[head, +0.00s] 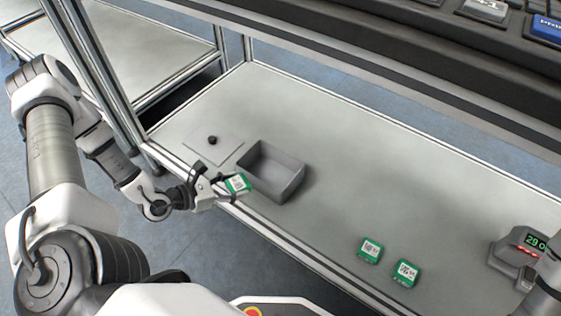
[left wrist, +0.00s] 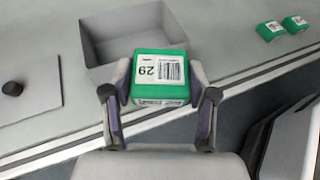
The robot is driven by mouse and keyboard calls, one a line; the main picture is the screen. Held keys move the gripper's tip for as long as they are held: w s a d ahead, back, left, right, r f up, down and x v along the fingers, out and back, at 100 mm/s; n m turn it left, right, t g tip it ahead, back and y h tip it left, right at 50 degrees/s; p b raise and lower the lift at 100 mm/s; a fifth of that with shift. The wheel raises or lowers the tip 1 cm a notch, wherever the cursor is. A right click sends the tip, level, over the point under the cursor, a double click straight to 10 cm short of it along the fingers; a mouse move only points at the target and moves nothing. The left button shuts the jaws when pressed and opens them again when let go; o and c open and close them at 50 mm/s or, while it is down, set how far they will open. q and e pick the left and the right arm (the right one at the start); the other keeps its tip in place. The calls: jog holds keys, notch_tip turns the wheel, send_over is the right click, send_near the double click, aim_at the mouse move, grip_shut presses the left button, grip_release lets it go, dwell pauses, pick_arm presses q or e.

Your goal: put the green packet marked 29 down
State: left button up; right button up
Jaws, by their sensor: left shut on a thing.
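The green packet marked 29 (left wrist: 160,72) has a white label with a barcode; in the head view the packet (head: 238,184) is near the shelf's front edge. My left gripper (head: 220,190) is shut on it, with a finger on each side of it in the left wrist view (left wrist: 160,92). The packet is in front of the open grey bin (head: 285,183); the bin also shows behind it in the left wrist view (left wrist: 103,50). I cannot tell its exact height above the shelf. My right gripper does not show.
Two other green packets (head: 370,250) (head: 405,273) lie on the grey shelf (head: 350,150) at the front right. A scanner device (head: 517,256) with a lit display stands further right. A flat plate with a black knob (head: 212,140) lies left of the bin. The shelf's middle is clear.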

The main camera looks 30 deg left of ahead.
pick_arm(q)
jog(key=w+f+b, duration=0.1)
jog(key=w+b, duration=0.2)
jog(key=w, duration=0.1)
jog(key=w+f+b, duration=0.2)
jog(key=w+b, duration=0.1)
jog(key=w, duration=0.2)
jog(key=w+d+f+b, duration=0.1)
jog(key=w+f+b, duration=0.1)
jog(key=w, duration=0.3)
jog(key=shift+d+f+b, duration=0.1)
jog(key=shift+f+b, duration=0.05)
jog(key=shift+b, duration=0.5)
jog(key=shift+r, duration=0.2)
jog(key=shift+f+b, duration=0.35)
jog(key=shift+f, duration=0.3)
jog(key=o, duration=1.3)
jog(key=shift+s, duration=0.1)
